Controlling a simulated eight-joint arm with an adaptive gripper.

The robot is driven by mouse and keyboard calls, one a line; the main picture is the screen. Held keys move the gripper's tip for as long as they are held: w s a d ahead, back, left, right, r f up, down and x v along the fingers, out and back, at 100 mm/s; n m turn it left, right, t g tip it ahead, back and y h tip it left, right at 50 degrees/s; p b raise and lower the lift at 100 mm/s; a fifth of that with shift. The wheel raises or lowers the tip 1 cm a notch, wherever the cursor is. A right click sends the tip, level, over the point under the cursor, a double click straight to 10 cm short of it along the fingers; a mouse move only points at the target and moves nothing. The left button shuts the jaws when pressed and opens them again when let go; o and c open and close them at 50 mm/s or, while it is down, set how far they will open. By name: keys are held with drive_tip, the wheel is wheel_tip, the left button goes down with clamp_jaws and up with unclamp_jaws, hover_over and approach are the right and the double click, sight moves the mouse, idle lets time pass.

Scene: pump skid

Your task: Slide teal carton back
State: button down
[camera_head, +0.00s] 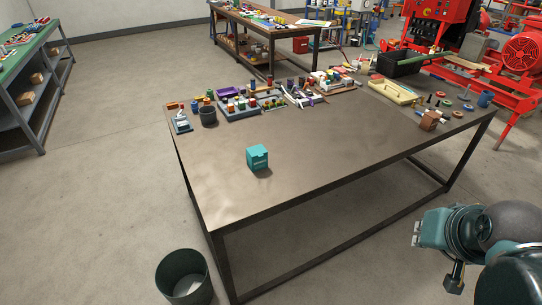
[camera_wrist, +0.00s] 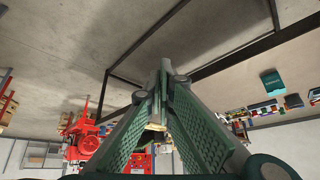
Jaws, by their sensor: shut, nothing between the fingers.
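The teal carton (camera_head: 257,157) is a small box standing on the brown table (camera_head: 310,157), in the left-middle part of its top, with bare tabletop around it. In the wrist view the teal carton (camera_wrist: 272,82) shows at the right, with the picture turned upside down. My gripper (camera_wrist: 160,75) has its two green fingers together at the tips with nothing between them. In the head view my arm is at the lower right, off the table's front side and well apart from the carton. The fingertips are not clear in that view.
A dark bucket (camera_head: 183,278) stands on the floor.

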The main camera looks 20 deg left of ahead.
drive_tip(key=w+a+r+m+g+p, duration=0.1)
drive_tip(key=w+a+r+p, duration=0.15)
drive_tip(key=w+a, duration=0.5)
drive_tip(key=w+a+r+m+g+p, duration=0.1)
drive_tip(key=w+a+r+m, duration=0.3)
drive_tip(key=w, duration=0.7)
drive_tip(key=w+a+r+n+g+p, duration=0.1)
drive_tip(key=w+a+g+p, duration=0.1)
drive_tip(key=w+a, duration=0.6)
drive_tip(key=w+a+f+m+g+p, duration=0.1)
drive_tip(key=w+a+f+p, duration=0.15)
drive_tip(key=w+a, duration=0.35)
drive_tip(key=w+a+f+m+p, duration=0.1)
drive_tip(key=w+a+f, duration=0.3)
drive_tip(key=w+a, duration=0.25)
drive_tip(key=w+a+f+m+g+p, duration=0.1)
drive_tip(key=w+a+f, duration=0.1)
drive_tip(key=a+f, duration=0.4)
drive_tip(key=w+a+f+m+p, duration=0.1)
drive_tip(key=w+a+f, duration=0.2)
drive_tip(key=a+f, duration=0.3)
drive_tip(key=shift+a+m+g+p, duration=0.3)
drive_tip(key=shift+a+g, duration=0.1)
drive_tip(key=shift+a, duration=0.7)
drive_tip(key=shift+f, duration=0.1)
